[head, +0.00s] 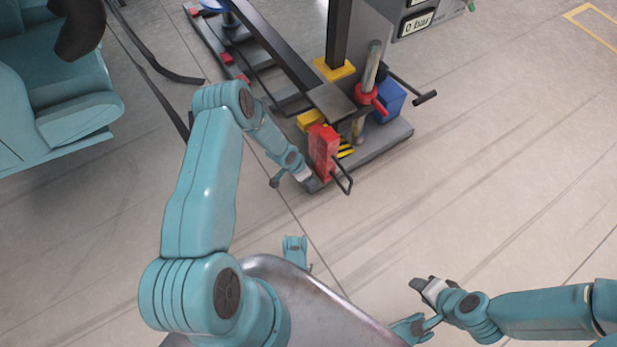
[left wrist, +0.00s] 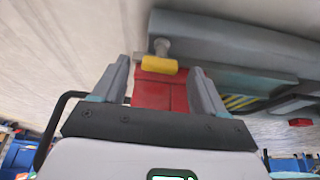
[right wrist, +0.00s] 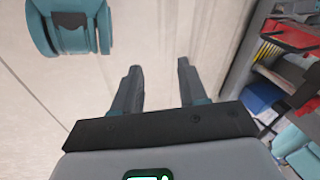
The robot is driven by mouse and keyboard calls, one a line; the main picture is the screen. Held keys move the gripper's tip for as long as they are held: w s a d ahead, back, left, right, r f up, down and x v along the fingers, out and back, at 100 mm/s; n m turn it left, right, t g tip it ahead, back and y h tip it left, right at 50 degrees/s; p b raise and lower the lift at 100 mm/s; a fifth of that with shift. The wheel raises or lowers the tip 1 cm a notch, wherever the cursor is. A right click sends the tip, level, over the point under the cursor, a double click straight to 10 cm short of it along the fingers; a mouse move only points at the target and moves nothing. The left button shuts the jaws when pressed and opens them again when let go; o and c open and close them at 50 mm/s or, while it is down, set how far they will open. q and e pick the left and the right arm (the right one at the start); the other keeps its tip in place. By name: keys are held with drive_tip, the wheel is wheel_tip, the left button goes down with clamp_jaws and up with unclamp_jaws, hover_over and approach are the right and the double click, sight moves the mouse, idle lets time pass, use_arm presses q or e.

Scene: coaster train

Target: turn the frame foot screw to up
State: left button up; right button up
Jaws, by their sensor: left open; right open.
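A red block (head: 324,150) with a black loop handle (head: 343,178) stands at the near corner of the grey frame base (head: 385,147). My left gripper (head: 303,175) is open beside it. In the left wrist view the red block (left wrist: 160,92) shows between the open fingers (left wrist: 158,85); whether they touch it I cannot tell. Beyond it a yellow piece (left wrist: 159,65) sits at a grey round stub (left wrist: 161,46) on the base's edge, perhaps the foot screw. My right gripper (head: 425,287) is open and empty over bare floor, also in the right wrist view (right wrist: 158,85).
A dark post (head: 338,35), a red-collared grey rod (head: 368,75) and a blue box (head: 390,98) stand on the base. A black T-handle (head: 425,97) sticks out right. A teal seat (head: 60,100) is at left. Floor at right is clear.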

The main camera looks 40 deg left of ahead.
use_arm(q)
drive_tip(key=shift+w+d+f, duration=0.1)
drive_tip(key=shift+w+f, duration=0.05)
drive_tip(key=shift+f, duration=0.35)
